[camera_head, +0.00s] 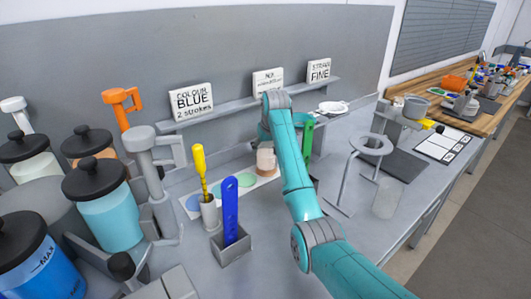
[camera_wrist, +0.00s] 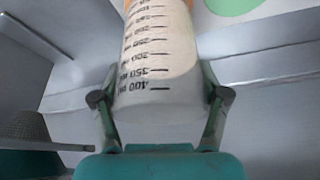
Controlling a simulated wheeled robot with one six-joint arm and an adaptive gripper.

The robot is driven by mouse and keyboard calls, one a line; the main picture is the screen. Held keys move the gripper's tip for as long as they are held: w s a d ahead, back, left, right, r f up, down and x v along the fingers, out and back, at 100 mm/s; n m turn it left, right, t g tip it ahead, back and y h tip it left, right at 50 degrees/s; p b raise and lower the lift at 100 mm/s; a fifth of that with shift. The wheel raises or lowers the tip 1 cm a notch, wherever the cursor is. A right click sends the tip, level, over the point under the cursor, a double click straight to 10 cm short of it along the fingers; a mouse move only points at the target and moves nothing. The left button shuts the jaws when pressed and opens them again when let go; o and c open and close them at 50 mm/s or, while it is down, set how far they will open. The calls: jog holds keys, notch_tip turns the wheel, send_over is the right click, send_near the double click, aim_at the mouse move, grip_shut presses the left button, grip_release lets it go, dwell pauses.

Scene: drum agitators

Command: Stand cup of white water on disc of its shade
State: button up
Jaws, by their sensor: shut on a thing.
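My gripper (camera_wrist: 160,105) is shut on a clear graduated cup (camera_wrist: 155,75) with pale whitish contents, one finger on each side. In the head view the cup (camera_head: 266,160) shows at the far end of a pale strip with coloured discs, just left of my arm. The strip carries a blue disc (camera_head: 193,202) and a green disc (camera_head: 246,180). A green disc edge (camera_wrist: 232,4) and an orange-peach patch (camera_wrist: 130,4) show beyond the cup in the wrist view. Whether the cup's base touches the strip cannot be told. A white disc is not discernible.
A yellow-handled tool (camera_head: 199,165) and a blue paddle in a holder (camera_head: 230,210) stand in front of the strip. Lidded drums (camera_head: 108,215) crowd the left. A ring stand (camera_head: 370,146) and a clear beaker (camera_head: 386,200) stand right. Signs line the back shelf (camera_head: 230,110).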

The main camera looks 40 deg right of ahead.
jog(key=shift+f, duration=0.85)
jog(key=shift+f, duration=0.15)
jog(key=o, duration=1.8)
jog(key=shift+c, duration=0.2)
jog(key=v, duration=1.2)
